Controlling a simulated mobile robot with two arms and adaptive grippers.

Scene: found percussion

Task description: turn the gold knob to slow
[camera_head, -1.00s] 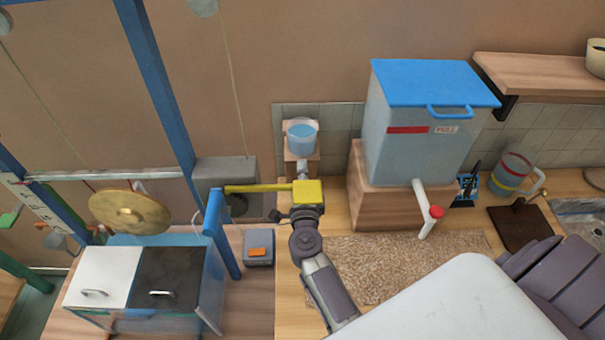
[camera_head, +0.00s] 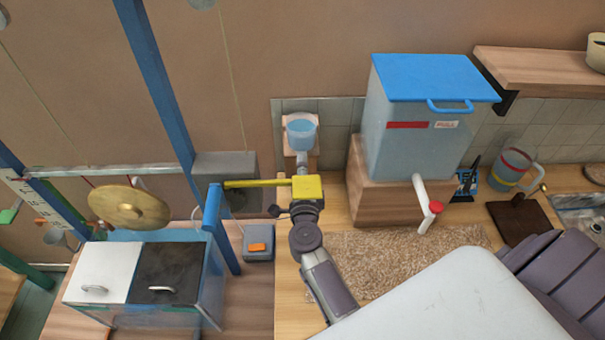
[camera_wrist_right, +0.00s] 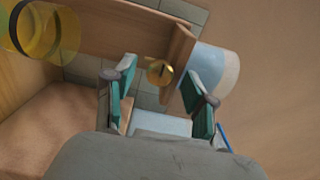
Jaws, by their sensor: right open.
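The gold knob (camera_wrist_right: 159,71) is a small round knob on a wooden piece in the right wrist view. My right gripper (camera_wrist_right: 159,84) is open, its two teal-padded fingers standing left and right of the knob as seen there. The knob shows in the gap between them, slightly beyond; I cannot tell whether a pad touches it. In the head view my right arm reaches up to a yellow block (camera_head: 308,187), where the fingers are mostly hidden. The knob and its slow mark are not visible there. My left gripper is not in view.
A yellow bar (camera_head: 255,184) spans from the blue post to the yellow block. A light blue cup (camera_head: 301,135) stands behind on a wooden stand. A blue-lidded bin (camera_head: 415,135) is to the right. A grey box with an orange button (camera_head: 258,246) and a gong (camera_head: 130,208) lie left.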

